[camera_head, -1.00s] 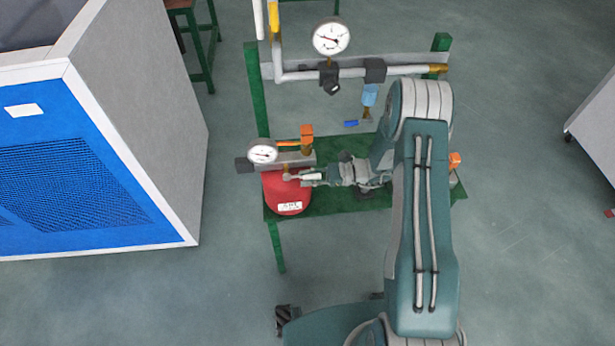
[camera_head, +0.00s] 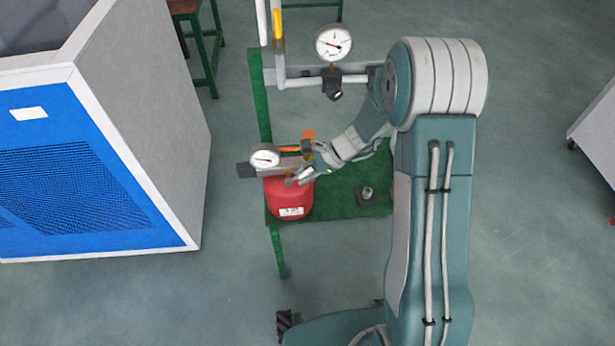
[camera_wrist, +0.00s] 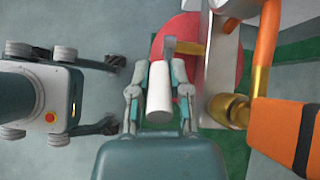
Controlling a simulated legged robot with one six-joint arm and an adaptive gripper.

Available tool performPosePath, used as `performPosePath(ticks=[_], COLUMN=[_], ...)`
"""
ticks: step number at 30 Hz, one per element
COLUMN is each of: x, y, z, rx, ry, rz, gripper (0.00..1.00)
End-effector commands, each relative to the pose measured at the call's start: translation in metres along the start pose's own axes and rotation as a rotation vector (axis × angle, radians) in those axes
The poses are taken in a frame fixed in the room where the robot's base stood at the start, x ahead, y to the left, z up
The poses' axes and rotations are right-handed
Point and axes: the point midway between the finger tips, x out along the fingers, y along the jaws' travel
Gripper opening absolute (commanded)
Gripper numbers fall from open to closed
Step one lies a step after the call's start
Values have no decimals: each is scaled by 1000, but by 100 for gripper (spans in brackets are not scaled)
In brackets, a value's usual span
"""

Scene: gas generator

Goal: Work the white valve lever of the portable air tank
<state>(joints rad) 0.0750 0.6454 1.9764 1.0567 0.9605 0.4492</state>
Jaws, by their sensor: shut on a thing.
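The portable air tank (camera_head: 290,200) is red with a white label and sits at the left end of a green stand. It also shows as a red round top in the wrist view (camera_wrist: 188,28). The white valve lever (camera_wrist: 159,88) is a white cylinder on a metal stem above the tank. My gripper (camera_head: 303,174) reaches it from the upper right in the head view. In the wrist view my gripper (camera_wrist: 158,82) has one finger on each side of the lever and is shut on it. The lever is small and partly hidden in the head view.
A round gauge (camera_head: 265,158) and an orange handle (camera_head: 308,136) sit just above the tank. The orange handle (camera_wrist: 285,130) is close to my gripper's right in the wrist view. Another gauge (camera_head: 334,42) is on the pipe behind. A blue-fronted cabinet (camera_head: 85,190) stands left.

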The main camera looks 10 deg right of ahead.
Motion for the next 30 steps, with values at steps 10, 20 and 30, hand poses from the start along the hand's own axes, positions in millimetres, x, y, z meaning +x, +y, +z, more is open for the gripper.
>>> performPosePath(ticks=[10,20,30], x=[4,11,17], y=[-4,-6,-7], z=[18,30,36], rx=[-9,-10,-5], ry=[318,566,736], rz=[62,114,147], gripper=[0,0,0])
